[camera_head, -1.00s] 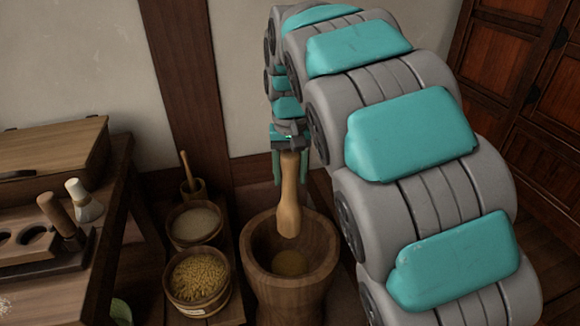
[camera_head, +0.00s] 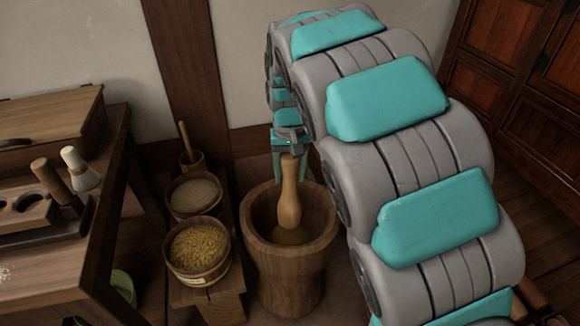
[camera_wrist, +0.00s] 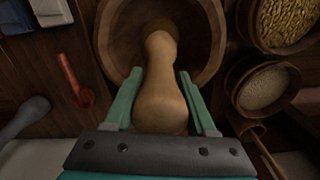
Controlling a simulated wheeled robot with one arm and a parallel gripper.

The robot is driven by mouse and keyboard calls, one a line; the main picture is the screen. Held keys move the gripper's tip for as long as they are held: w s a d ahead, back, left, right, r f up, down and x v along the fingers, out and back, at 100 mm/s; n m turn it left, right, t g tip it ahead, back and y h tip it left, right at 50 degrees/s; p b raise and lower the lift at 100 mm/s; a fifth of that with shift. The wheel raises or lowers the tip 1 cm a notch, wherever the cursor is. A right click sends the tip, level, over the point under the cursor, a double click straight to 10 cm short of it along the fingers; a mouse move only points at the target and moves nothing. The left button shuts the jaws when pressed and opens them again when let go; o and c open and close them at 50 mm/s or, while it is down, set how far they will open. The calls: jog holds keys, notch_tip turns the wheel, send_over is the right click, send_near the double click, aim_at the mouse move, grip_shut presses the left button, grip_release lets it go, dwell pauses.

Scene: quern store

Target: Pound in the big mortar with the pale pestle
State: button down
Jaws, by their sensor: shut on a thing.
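The big mortar (camera_head: 292,265) is a brown wooden vessel on the floor, and its bowl also shows in the wrist view (camera_wrist: 108,30). The pale pestle (camera_head: 290,192) stands nearly upright in it, with its lower end down at the yellowish contents in the bowl (camera_head: 291,235). My gripper (camera_head: 291,148) is above the mortar, shut on the upper part of the pestle. In the wrist view the pestle (camera_wrist: 160,85) lies between the two teal fingers of my gripper (camera_wrist: 166,103). Whether the pestle's tip touches the bottom is hidden.
A wooden table (camera_head: 60,270) with a rack stands further left. A cabinet (camera_head: 510,70) is at the right.

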aim_at(290, 194)
dwell(0.3)
notch_tip(290, 194, down, 7)
jog(key=b, duration=0.2)
jog(key=shift+r+b, duration=0.1)
jog(key=shift+b, duration=0.2)
jog(key=shift+f, duration=0.35)
notch_tip(290, 194, up, 8)
jog(key=shift+r+p, duration=0.1)
jog(key=shift+p, duration=0.95)
